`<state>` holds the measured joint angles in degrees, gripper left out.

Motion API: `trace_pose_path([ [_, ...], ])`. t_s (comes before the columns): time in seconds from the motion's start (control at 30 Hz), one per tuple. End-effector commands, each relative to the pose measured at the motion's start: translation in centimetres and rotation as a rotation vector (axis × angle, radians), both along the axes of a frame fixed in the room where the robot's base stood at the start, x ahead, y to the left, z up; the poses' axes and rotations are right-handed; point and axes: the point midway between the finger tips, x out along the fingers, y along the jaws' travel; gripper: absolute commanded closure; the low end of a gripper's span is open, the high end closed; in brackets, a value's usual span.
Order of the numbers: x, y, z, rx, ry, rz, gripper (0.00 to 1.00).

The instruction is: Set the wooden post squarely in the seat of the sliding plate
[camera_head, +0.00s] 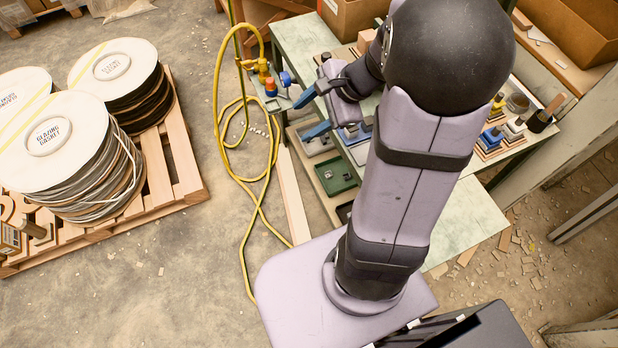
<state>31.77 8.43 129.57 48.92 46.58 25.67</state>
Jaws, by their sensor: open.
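My gripper (311,114) is open, its two blue fingertips apart at the left edge of the workbench. I see nothing between the fingertips. My arm covers much of the bench in this view. I cannot make out the wooden post, the press or the sliding plate with its seat for certain; they may be hidden behind my arm.
The pale workbench (303,40) carries small parts and tools at its right side. A yellow hose (217,115) runs down the bench's left side to the floor. A pallet (187,165) with large reels (115,62) stands at left. Cardboard boxes (575,25) stand at the back right.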

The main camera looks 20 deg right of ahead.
Motion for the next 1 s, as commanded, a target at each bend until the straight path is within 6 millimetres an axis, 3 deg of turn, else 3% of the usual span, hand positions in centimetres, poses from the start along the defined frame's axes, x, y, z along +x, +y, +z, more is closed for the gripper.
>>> trace_pose_path([
  [0.03,-2.1,2.6,-0.7,-0.089,0.008,0.200,0.47],
  [0.13,-6.2,5.2,-1.9,-0.262,0.010,0.589,0.47],
  [0.3,-11.1,6.4,-3.1,-0.487,-0.012,1.139,0.47],
  [0.4,-12.5,6.3,-3.4,-0.573,-0.029,1.363,0.47],
  [0.6,-13.5,5.9,-3.6,-0.655,-0.047,1.572,0.47],
  [1.0,-13.6,5.8,-3.6,-0.660,-0.046,1.585,0.47],
])
